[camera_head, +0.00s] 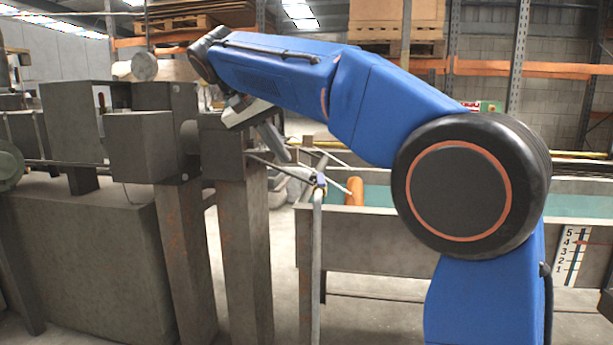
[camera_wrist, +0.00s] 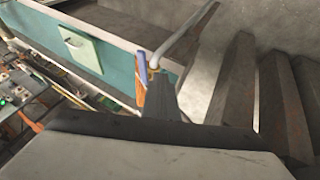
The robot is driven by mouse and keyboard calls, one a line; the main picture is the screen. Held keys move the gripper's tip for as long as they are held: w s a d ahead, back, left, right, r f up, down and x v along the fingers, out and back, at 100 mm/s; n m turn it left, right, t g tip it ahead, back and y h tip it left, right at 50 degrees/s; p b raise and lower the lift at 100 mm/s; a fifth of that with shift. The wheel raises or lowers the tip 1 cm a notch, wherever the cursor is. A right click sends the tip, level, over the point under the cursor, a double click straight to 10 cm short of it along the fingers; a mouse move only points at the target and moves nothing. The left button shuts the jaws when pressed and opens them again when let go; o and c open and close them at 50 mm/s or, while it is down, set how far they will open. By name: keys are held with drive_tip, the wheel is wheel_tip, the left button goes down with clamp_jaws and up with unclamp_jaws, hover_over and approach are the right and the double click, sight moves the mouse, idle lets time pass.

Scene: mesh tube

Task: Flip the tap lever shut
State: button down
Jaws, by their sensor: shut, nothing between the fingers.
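The tap sits on top of a thin upright pipe (camera_head: 317,250) in the middle of the head view, with a small brass and blue part (camera_head: 319,181) at its head. In the wrist view the grey pipe (camera_wrist: 185,38) runs to the tap, and a blue lever (camera_wrist: 141,66) shows beside it. My gripper (camera_head: 286,157) is shut and empty, pointing down and to the right, left of and above the tap head in the head view. In the wrist view its dark fingers (camera_wrist: 161,78) appear close beside the lever. I cannot tell whether they touch.
Rusty steel posts (camera_head: 243,250) and a heavy grey machine (camera_head: 90,240) stand left of the pipe. A long trough with a teal inside (camera_head: 375,197) runs behind it. An orange cylinder (camera_head: 355,190) is by the trough. A number scale (camera_head: 570,255) is at right.

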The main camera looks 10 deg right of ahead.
sight(321, 182)
drive_tip(key=shift+w+a+r, duration=0.25)
drive_tip(key=shift+a, duration=0.35)
drive_tip(key=shift+w+a+r, duration=0.2)
drive_tip(key=shift+w+a, duration=0.05)
drive_tip(key=shift+a, duration=0.3)
drive_tip(key=w+d+f, duration=0.1)
drive_tip(key=d+f, duration=0.7)
drive_tip(key=d, duration=0.1)
drive_tip(key=shift+w+d, duration=0.15)
drive_tip(key=shift+w, duration=0.2)
drive_tip(key=shift+s+d, duration=0.1)
drive_tip(key=shift+d, duration=0.05)
